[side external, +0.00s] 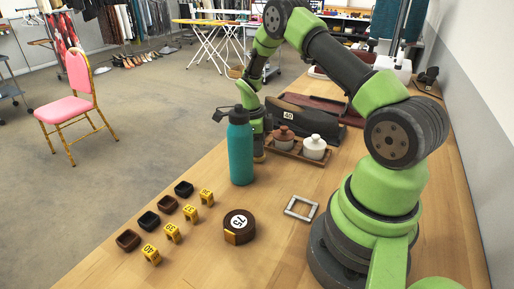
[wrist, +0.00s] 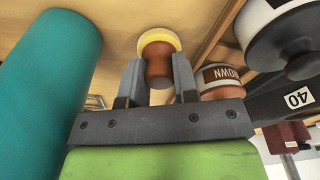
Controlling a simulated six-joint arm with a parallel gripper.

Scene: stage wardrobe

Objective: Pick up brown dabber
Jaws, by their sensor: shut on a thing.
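The brown dabber, a waisted reddish-brown handle with a pale yellow pad, shows in the wrist view (wrist: 158,62). My gripper (wrist: 158,75) is shut on its handle, one finger on each side. In the side view my gripper (side external: 258,143) points down just behind and right of the teal bottle, which partly covers it. A small part of the dabber shows below the fingers there (side external: 259,157), close to the tabletop. I cannot tell whether it touches the wood.
The teal bottle (side external: 241,150) stands close beside my gripper. A wooden tray (side external: 300,155) with a brown pot (side external: 284,138) and a white pot (side external: 314,147) is to the right. A round tape "75" (side external: 239,227), a metal frame (side external: 300,208) and several small markers lie in front.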

